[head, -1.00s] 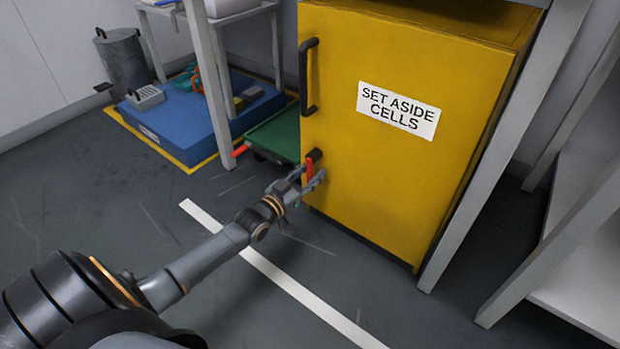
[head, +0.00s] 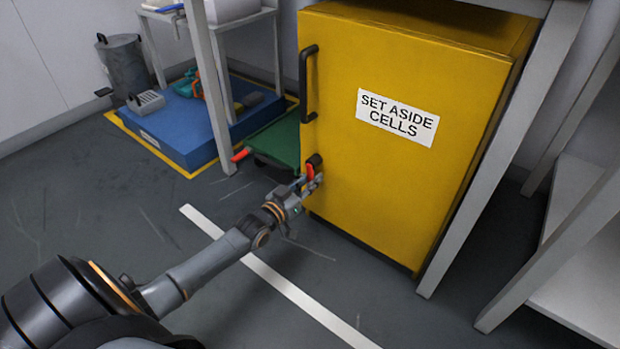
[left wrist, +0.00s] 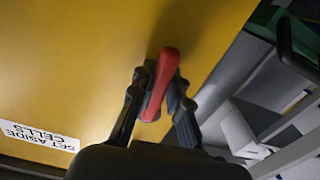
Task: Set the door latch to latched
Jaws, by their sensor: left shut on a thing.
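The yellow cabinet (head: 390,190) has a shut door with a "SET ASIDE CELLS" label (head: 397,118) and a black bar handle (head: 308,84). The red door latch (head: 310,171) sits on a dark pivot near the door's lower left edge. My left gripper (head: 312,184) is at the latch, its fingers partly hiding it. In the left wrist view the red latch lever (left wrist: 161,80) lies between the two dark fingers (left wrist: 156,98), which are closed on it. In the head view the lever hangs roughly downward. My right gripper is out of view.
A blue platform (head: 190,135) with items on it stands at the back left, next to a grey bin (head: 125,68). A green cart (head: 275,142) with a red-tipped part is left of the cabinet. Table legs (head: 490,150) flank it on the right. The floor in front is clear.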

